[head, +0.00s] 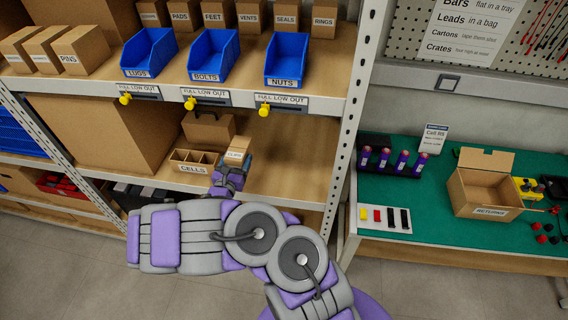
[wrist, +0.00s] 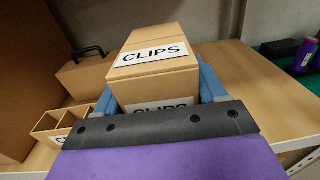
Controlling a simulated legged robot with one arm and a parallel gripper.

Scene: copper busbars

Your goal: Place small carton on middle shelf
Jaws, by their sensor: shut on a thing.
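The small carton (head: 236,154) is a tan box with a white CLIPS label; it also shows large in the wrist view (wrist: 153,58). My gripper (head: 233,170) is shut on it, with a blue finger on each side in the wrist view (wrist: 159,84).
The shelf's right part is clear. Blue bins (head: 213,56) stand on the shelf above. A white upright (head: 352,110) bounds the right.

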